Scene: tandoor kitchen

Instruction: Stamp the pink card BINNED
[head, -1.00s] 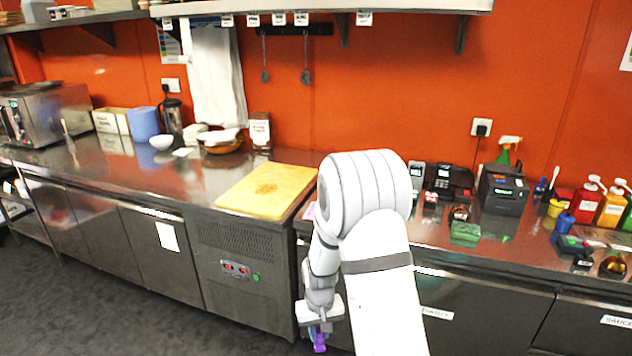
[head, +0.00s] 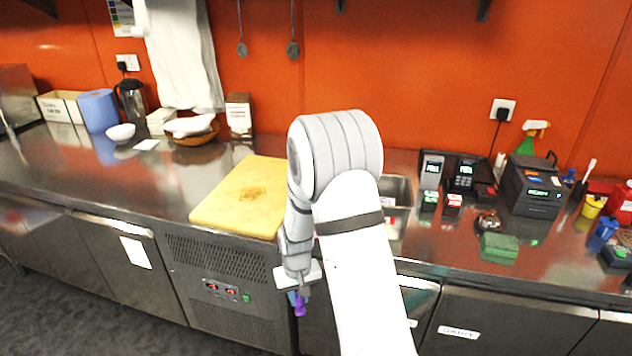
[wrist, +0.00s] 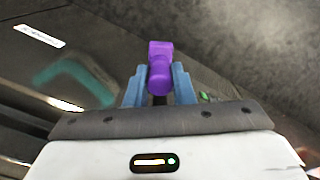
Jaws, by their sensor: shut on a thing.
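My gripper (head: 297,293) hangs low in front of the steel counter's cabinet doors, below the counter top. It is shut on a purple stamp (head: 300,308), whose printed face I cannot read. In the wrist view the purple stamp (wrist: 159,65) sits between the two blue fingers of my gripper (wrist: 158,84). I cannot make out the pink card in either view; my arm hides part of the counter top right of the cutting board.
A yellow cutting board (head: 240,197) lies on the counter left of my arm. To the right stand card terminals (head: 431,170), a dark till printer (head: 533,188), a green sponge-like block (head: 499,245) and a spray bottle (head: 531,140). A steel basin (head: 396,190) is partly behind my arm.

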